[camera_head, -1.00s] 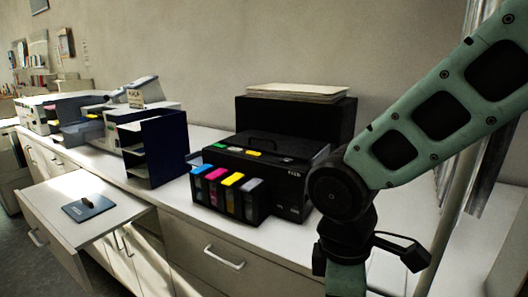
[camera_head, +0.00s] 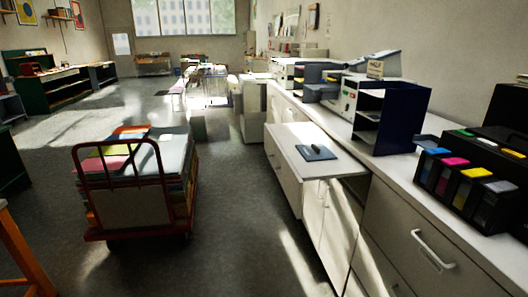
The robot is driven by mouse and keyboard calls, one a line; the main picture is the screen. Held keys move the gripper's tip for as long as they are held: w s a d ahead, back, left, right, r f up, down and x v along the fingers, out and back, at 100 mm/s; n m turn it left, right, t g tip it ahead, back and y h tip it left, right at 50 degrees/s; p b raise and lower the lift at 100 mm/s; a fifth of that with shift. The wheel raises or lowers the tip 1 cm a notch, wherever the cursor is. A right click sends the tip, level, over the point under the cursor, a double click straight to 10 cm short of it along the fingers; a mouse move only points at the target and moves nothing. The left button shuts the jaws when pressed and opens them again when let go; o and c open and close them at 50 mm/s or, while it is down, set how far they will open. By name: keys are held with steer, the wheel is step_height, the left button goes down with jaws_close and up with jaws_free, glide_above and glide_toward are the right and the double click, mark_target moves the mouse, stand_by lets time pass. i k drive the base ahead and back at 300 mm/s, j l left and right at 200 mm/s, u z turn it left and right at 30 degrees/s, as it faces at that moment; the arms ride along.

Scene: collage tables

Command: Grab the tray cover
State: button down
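A flat blue-grey plate with a small dark handle on top (camera_head: 317,152), which looks like the tray cover, lies on a white pull-out shelf (camera_head: 290,140) at the front of the counter. Nothing covers it. My gripper and arm are outside the view, so I cannot see where the gripper is relative to the plate.
A black printer with several coloured ink tanks (camera_head: 463,190) and a dark blue shelf rack (camera_head: 392,115) stand on the white counter. A red-framed cart with stacked paper (camera_head: 133,180) stands on the floor at left. Open floor (camera_head: 240,225) lies between cart and cabinets.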

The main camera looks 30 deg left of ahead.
mark_target(312, 153)
steer(key=u, duration=0.8)
steer(key=i+j+z, duration=0.2)
steer(key=i+j, duration=2.25)
steer(key=j, duration=0.15)
